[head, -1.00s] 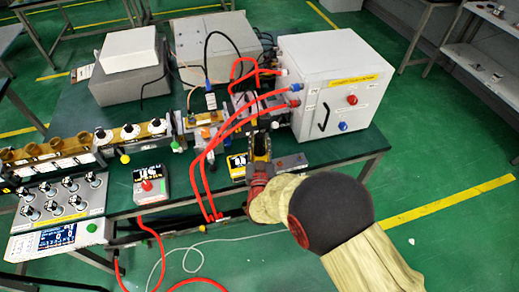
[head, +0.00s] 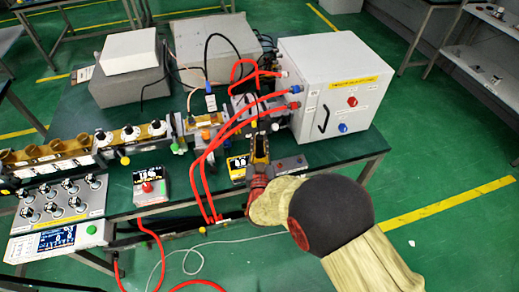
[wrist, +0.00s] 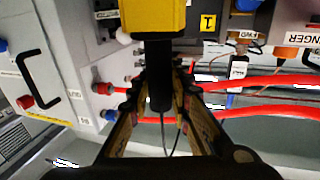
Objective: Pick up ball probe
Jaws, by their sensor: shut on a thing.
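My gripper (head: 260,150) is over the front right part of the green bench, in front of the white cabinet. In the wrist view its two fingers (wrist: 164,95) close in on both sides of a dark upright cylinder, which I take to be the handle of the ball probe (wrist: 159,85). A thin cable hangs from its lower end. A yellow block (wrist: 153,17) sits directly above it in the picture; I cannot tell whether it is part of the probe. The ball tip is not visible. In the head view my gripper hides most of the held thing.
The white cabinet (head: 352,85) with thick red cables (head: 222,135) stands close by. A meter box (head: 152,187) and a knob panel (head: 62,203) are at the left, below a row of brown holders (head: 45,155). Grey boxes stand behind. Floor at the right is clear.

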